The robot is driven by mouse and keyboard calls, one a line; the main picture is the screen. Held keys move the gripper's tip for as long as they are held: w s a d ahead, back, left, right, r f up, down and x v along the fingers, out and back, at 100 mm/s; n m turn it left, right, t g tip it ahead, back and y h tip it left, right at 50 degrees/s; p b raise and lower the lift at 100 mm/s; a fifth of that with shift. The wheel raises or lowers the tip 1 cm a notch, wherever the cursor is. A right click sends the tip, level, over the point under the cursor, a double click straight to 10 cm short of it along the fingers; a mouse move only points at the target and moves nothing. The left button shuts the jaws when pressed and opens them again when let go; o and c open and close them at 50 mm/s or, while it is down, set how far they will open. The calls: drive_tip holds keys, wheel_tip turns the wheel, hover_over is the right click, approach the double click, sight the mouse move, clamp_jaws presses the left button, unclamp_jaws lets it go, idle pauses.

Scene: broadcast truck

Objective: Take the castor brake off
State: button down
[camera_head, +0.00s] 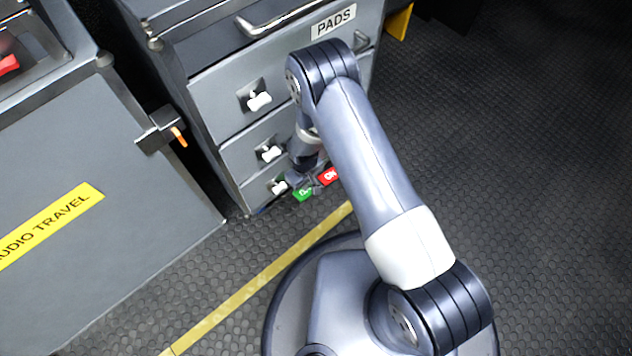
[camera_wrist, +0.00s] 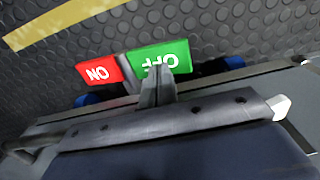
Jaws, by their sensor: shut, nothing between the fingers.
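The castor brake is a rocker at floor level, at the foot of the drawer cabinet (camera_head: 225,115). It has a red ON pad (camera_head: 328,176) and a green OFF pad (camera_head: 302,195). In the wrist view the red pad (camera_wrist: 97,73) is on the left and the green pad (camera_wrist: 172,56) on the right, with upside-down lettering. My gripper (camera_wrist: 153,80) is shut and empty. Its fingertips overlap the lower left part of the green pad; I cannot tell whether they touch it. In the head view my forearm partly hides the gripper.
The cabinet has several drawers with white latches (camera_head: 259,101) and a PADS label (camera_head: 333,21). A grey case (camera_head: 90,150) with a yellow label stands at left, its orange-tabbed latch (camera_head: 163,130) sticking out. Yellow tape (camera_head: 255,285) crosses the dark studded floor. Floor at right is clear.

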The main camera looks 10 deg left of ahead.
drive_tip(key=shift+f+b, duration=1.6)
drive_tip(key=shift+f, duration=0.15)
idle(0.8)
drive_tip(key=shift+r, duration=0.1)
drive_tip(key=shift+r+p, duration=2.05)
drive_tip(key=shift+r, duration=1.4)
drive_tip(key=shift+f+b, duration=2.05)
drive_tip(key=shift+f, duration=1.55)
drive_tip(key=shift+r, duration=0.15)
drive_tip(key=shift+r, duration=0.15)
drive_tip(key=shift+r+p, duration=3.05)
drive_tip(key=shift+r, duration=0.25)
